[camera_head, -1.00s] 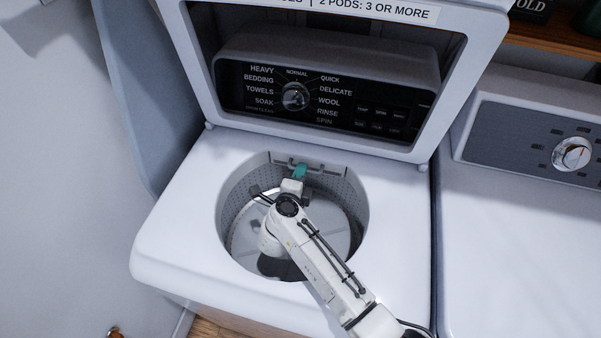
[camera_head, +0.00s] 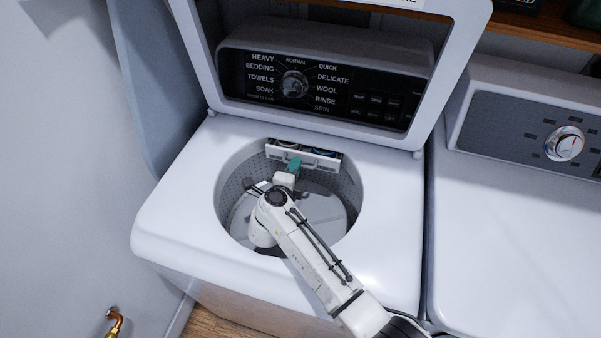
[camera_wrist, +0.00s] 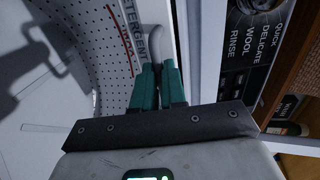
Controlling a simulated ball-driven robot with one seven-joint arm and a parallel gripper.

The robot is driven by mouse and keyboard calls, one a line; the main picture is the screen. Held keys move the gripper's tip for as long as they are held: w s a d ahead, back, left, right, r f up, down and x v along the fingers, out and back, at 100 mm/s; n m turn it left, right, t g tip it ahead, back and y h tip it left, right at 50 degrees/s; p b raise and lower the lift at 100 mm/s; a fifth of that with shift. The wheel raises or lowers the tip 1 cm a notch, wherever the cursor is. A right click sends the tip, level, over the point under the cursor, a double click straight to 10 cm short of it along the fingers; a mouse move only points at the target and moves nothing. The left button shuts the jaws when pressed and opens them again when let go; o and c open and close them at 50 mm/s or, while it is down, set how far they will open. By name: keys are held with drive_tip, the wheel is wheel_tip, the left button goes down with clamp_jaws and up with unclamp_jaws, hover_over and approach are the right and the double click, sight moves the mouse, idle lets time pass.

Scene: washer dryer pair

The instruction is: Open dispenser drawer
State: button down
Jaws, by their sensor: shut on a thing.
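The dispenser drawer (camera_head: 326,160) is at the back of the top-load washer's tub opening. It stands partly pulled out, and its compartments show from above. My gripper (camera_head: 294,163) has teal fingers and reaches the drawer front from the tub side. The drawer (camera_wrist: 127,48) shows lettering reading "DETERGENT" beside the fingers.
The washer's lid (camera_head: 429,97) stands open behind. The control panel (camera_head: 262,103) with its dial is beyond the opening. The round tub rim (camera_head: 221,205) surrounds my wrist. A second machine (camera_head: 520,215) stands at the right.

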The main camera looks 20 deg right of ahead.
drive_tip(key=c, duration=1.2)
unclamp_jaws()
